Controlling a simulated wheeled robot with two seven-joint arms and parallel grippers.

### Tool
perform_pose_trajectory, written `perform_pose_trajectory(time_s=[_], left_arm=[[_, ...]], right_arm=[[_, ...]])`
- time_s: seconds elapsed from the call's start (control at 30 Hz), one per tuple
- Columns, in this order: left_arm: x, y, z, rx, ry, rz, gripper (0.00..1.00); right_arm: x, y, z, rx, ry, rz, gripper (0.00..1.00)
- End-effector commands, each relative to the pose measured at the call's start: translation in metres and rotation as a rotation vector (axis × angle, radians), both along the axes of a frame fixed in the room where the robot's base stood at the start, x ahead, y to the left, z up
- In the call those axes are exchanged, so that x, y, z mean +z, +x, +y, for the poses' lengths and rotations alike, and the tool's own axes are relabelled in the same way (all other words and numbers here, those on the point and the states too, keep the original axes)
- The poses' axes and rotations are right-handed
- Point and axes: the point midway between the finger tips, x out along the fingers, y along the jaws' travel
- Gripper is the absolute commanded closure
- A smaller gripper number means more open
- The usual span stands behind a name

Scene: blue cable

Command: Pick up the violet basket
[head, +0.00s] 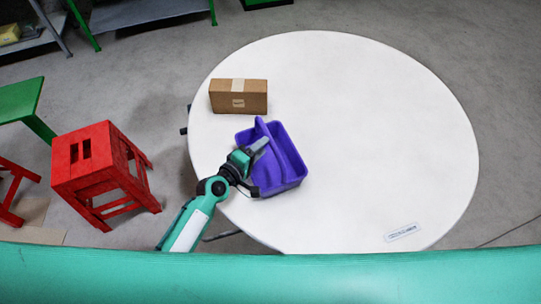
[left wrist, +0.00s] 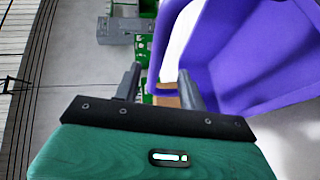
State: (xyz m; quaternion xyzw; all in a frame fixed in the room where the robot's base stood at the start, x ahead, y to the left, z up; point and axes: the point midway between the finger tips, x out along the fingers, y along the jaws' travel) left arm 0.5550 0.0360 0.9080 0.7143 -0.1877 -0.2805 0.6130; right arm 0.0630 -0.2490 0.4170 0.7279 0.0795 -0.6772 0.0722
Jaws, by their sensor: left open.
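The violet basket (head: 283,171) stands on the left part of the round white table (head: 370,130). It has a raised middle handle or divider. My left gripper (head: 257,165) is at the basket's near left side, overlapping it in the head view. The basket (left wrist: 240,60) fills the upper right there, beside and beyond the right finger. I cannot tell whether that finger touches it. My right gripper is in neither view.
A cardboard box (head: 238,97) lies behind the basket on the table. A red stool (head: 90,165) stands on the floor to the left. A small white label-like item (head: 402,233) lies near the table's front right edge. The table's middle and right are clear.

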Motion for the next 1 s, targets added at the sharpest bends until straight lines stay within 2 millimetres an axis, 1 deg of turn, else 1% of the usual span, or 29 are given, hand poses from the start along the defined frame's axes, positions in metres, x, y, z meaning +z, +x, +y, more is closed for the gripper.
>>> perform_pose_trajectory(time_s=[0.03,0.1,0.27,0.37,0.47,0.6,0.7,0.93,1.0], left_arm=[[-0.001,0.005,-0.005,0.0,-0.001,0.001,0.59],[-0.001,0.01,-0.008,-0.001,0.0,0.0,0.59],[-0.002,0.016,-0.013,-0.001,0.001,0.0,0.59],[0.0,0.026,-0.02,-0.001,0.001,0.0,0.59],[-0.001,0.038,-0.028,-0.002,0.001,0.001,0.59],[-0.006,0.05,-0.038,-0.001,0.001,0.0,0.59],[-0.007,0.054,-0.041,-0.001,0.002,0.0,0.59],[-0.008,0.054,-0.041,-0.001,0.001,0.0,0.59],[-0.008,0.054,-0.041,-0.001,0.001,0.0,0.72]], right_arm=[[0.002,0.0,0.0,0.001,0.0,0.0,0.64],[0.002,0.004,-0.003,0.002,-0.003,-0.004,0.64],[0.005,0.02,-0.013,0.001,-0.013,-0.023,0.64],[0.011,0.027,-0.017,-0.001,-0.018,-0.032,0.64],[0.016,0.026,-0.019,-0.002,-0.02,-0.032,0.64],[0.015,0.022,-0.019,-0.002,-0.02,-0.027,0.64],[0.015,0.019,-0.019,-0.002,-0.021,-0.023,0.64],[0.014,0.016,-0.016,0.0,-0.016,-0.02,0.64],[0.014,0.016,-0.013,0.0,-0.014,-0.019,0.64]])
